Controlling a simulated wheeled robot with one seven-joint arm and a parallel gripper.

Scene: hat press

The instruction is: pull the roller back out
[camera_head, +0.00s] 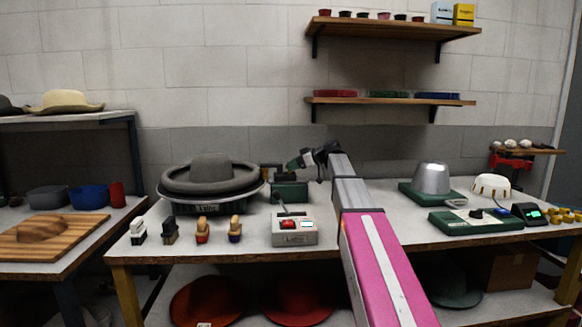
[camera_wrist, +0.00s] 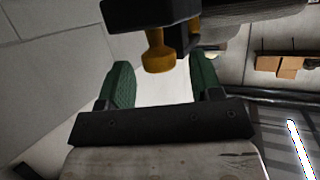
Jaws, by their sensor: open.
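A short orange-brown knob (camera_wrist: 157,52) sticks out of a black block (camera_wrist: 150,14) in the wrist view. It looks like the roller's handle, but the roller itself cannot be made out. My gripper (camera_wrist: 163,72) is open, with one green-padded finger on each side of the knob and gaps showing on both sides. In the head view my gripper (camera_head: 298,162) is at the back of the table, just above a green-based machine (camera_head: 290,192). My arm and gripper hide part of that machine.
A grey hat (camera_head: 210,172) on a round stand is left of the machine. Several small brushes (camera_head: 203,230) line the front left. A metal dome (camera_head: 432,178) on a green base stands right. Wall shelves (camera_head: 392,100) hang above.

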